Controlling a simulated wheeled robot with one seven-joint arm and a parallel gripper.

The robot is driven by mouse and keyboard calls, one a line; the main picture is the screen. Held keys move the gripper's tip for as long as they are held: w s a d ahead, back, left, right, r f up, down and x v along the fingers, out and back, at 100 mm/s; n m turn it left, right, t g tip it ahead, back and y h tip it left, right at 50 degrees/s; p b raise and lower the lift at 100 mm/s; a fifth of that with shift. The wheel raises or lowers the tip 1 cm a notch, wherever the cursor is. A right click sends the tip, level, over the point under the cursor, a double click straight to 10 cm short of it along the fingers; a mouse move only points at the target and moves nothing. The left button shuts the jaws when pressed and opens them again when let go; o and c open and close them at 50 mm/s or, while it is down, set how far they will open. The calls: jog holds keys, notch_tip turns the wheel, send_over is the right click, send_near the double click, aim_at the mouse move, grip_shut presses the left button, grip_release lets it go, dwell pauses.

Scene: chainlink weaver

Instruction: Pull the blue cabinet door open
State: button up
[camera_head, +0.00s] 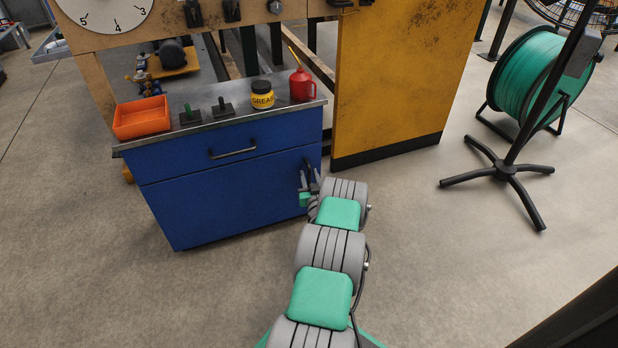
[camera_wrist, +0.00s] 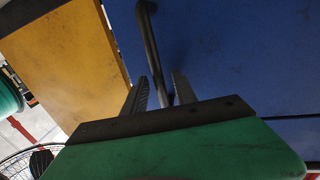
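The blue cabinet door (camera_head: 225,200) is the lower front panel of the blue cabinet and looks closed. It also fills the right of the wrist view (camera_wrist: 235,60). Its dark bar handle (camera_wrist: 151,45) stands near the door's right edge; in the head view my gripper (camera_head: 309,180) partly hides it. In the wrist view my gripper (camera_wrist: 160,85) has its fingers apart, one on each side of the handle. A gap shows between the left finger and the bar; the right finger looks close to it, and contact is unclear.
A drawer with a dark handle (camera_head: 233,153) sits above the door. The metal top (camera_head: 200,150) holds an orange bin (camera_head: 141,118), a grease jar (camera_head: 262,96) and a red oil can (camera_head: 302,85). A yellow panel (camera_head: 395,80) stands right of the cabinet. The floor in front is clear.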

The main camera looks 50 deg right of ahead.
jog(key=shift+c, duration=0.3)
grip_shut()
dwell(1.0)
